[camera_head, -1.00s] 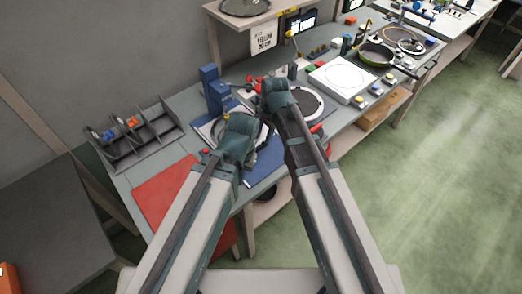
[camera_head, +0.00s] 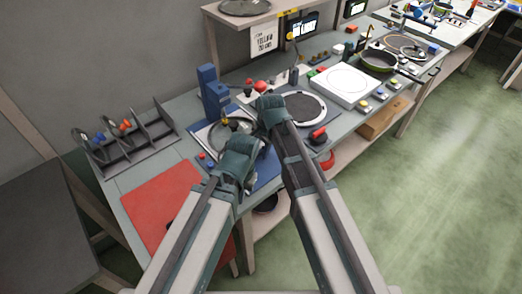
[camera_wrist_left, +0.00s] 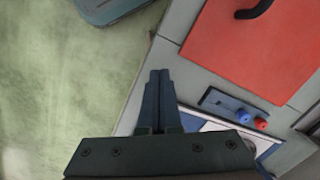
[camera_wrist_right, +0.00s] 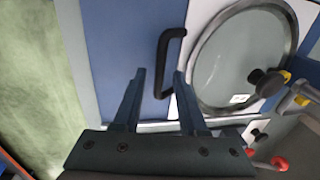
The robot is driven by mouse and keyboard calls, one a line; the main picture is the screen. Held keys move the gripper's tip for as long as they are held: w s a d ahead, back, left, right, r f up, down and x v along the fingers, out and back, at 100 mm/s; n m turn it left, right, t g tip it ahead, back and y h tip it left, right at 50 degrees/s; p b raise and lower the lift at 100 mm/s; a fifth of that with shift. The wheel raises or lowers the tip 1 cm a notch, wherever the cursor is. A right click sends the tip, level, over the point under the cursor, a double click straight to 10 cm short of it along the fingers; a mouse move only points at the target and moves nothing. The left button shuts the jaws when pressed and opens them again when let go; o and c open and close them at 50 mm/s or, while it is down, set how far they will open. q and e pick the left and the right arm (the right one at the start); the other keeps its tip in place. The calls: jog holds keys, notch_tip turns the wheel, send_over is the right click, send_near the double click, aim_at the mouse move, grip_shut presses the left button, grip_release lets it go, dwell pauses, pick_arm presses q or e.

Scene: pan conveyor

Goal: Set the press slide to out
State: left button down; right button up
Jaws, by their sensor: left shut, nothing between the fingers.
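The press has a blue upright column (camera_head: 209,88) at the back of the bench. At its foot a glass lid with a steel rim (camera_wrist_right: 203,75) lies on a white plate. A blue slide plate (camera_wrist_right: 115,40) beside it carries a black C-shaped handle (camera_wrist_right: 161,65). My right gripper (camera_wrist_right: 159,73) is open over the blue plate, with the handle between and just beyond its fingertips; I cannot tell whether they touch. My left gripper (camera_wrist_left: 160,75) is shut and empty near the bench's front edge. Both gripper tips are largely hidden by my wrists in the head view.
A red board (camera_head: 160,205) lies left of the press. Blue and red buttons (camera_wrist_left: 253,119) sit beside it. A lid rack (camera_head: 130,140) stands at back left. A dark round plate (camera_head: 303,107) and a white hob (camera_head: 345,84) are to the right.

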grip_shut()
dwell(1.2)
